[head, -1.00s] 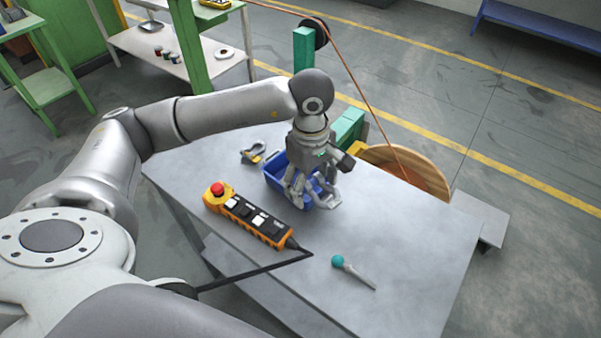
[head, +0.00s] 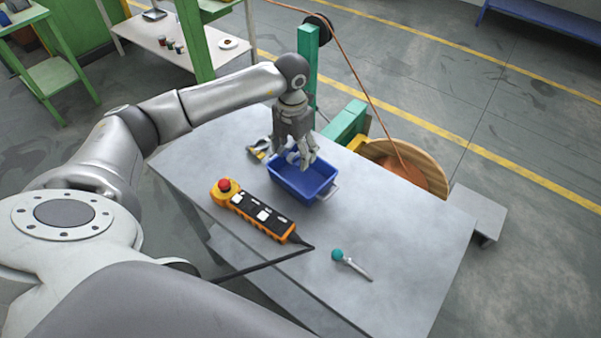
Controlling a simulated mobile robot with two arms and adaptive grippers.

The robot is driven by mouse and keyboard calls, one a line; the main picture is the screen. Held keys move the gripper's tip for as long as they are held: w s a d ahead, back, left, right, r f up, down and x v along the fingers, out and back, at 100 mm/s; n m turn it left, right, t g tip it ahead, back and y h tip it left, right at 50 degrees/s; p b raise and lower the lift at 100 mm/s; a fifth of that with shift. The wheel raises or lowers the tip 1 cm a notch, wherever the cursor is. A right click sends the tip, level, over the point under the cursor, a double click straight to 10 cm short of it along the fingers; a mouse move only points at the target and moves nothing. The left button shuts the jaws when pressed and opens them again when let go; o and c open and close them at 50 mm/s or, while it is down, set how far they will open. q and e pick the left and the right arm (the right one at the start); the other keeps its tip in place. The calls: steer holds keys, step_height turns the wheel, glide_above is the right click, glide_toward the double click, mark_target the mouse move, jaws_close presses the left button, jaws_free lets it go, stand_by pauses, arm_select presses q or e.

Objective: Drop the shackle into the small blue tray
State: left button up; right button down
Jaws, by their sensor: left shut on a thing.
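My left gripper (head: 296,162) is above the far left part of the small blue tray (head: 313,199), with its fingers pointing down. It is shut on a small pale grey curved piece (head: 292,157), which looks like the shackle; the fingers hide much of it. The tray stands on the grey table, and the part of its inside that I see is empty. The gripper hides part of the tray's far rim. My right gripper is not in view.
A small grey and yellow metal item (head: 258,149) lies left of the tray. An orange control pendant (head: 260,215) with a red button and cable lies in front. A teal-knobbed lever (head: 338,256) lies front right. The table's right part is clear.

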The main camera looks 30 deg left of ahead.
arm_select(q)
steer(key=shift+f+b, duration=1.6)
steer(key=shift+f, duration=1.2)
steer(key=o, duration=1.5)
step_height(320, 180, up, 12)
steer(key=shift+s+f, duration=0.1)
